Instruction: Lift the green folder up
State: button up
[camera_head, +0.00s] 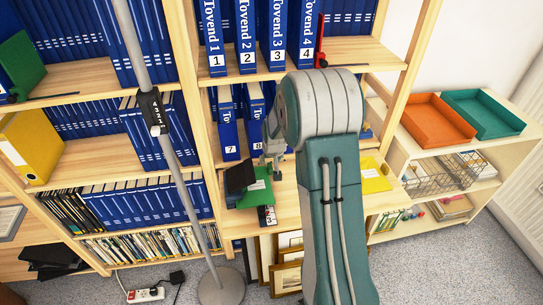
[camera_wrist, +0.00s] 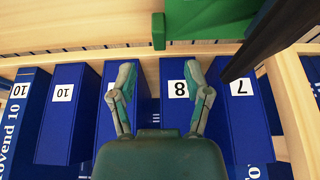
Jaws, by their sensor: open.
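The green folder (camera_head: 256,193) lies or leans at the front of the middle shelf, beside a black folder (camera_head: 238,177). In the wrist view the green folder (camera_wrist: 215,18) is at the top edge, with the dark folder (camera_wrist: 275,38) to its right. My gripper (camera_head: 270,162) is just above and behind the green folder in the head view. The fingers are apart from the folder. Part of the folder is cut off by the frame.
Blue numbered binders (camera_wrist: 180,110) stand just beyond my fingers. A yellow item (camera_head: 374,176) lies on the shelf to the right. Another green folder (camera_head: 22,64) stands far left. A grey pole (camera_head: 150,110) rises at left. Orange (camera_head: 438,122) and teal trays (camera_head: 484,113) sit at right.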

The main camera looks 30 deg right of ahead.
aim_at(270, 167)
jog(key=x, duration=0.7)
jog(key=shift+w+f, duration=0.2)
jog(key=shift+f, duration=0.1)
jog(key=shift+s, duration=0.1)
grip_shut()
